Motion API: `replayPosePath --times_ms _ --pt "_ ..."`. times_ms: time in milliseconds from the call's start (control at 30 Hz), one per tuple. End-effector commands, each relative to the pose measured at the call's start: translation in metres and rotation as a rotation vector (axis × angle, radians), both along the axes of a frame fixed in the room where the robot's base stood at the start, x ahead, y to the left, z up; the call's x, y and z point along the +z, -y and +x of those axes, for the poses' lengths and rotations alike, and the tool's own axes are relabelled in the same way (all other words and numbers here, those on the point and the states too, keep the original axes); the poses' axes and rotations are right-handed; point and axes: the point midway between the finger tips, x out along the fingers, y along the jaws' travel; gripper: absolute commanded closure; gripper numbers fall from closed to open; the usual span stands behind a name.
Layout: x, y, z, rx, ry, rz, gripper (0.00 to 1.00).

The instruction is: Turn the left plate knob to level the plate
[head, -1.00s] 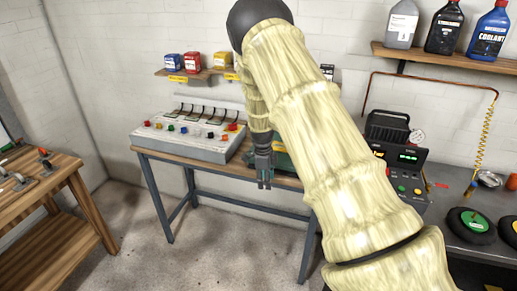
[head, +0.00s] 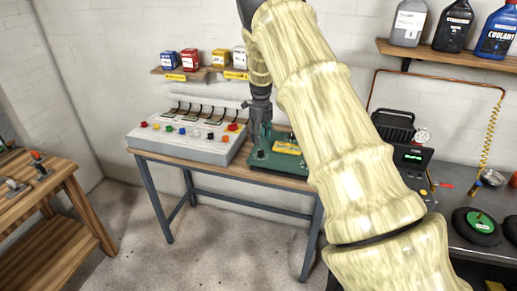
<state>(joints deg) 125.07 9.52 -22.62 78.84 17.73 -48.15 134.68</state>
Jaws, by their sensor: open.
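A green device (head: 264,161) with a yellow plate (head: 287,147) stands at the right part of the wood-topped bench, partly hidden behind my arm. My gripper (head: 260,143) points down over the left part of this device. Its fingers look apart, and nothing can be made out between them. The plate knobs are too small or hidden, so I cannot tell which is the left one, whether my gripper touches it, or whether the plate is level.
A grey panel (head: 190,147) with coloured knobs stands left of the green device on the bench (head: 170,160). A shelf with boxes (head: 190,75) hangs above. A black machine (head: 405,155) stands right of my arm. The floor in front is clear.

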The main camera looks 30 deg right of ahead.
Motion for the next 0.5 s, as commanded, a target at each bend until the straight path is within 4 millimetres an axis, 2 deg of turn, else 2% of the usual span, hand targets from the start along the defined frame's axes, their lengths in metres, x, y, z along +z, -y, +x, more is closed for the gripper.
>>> replayPosePath --times_ms 300,500 --pt "-0.047 0.0 -0.001 0.0 0.0 0.001 0.53" --pt "-0.066 0.0 0.0 0.002 0.0 0.0 0.53"
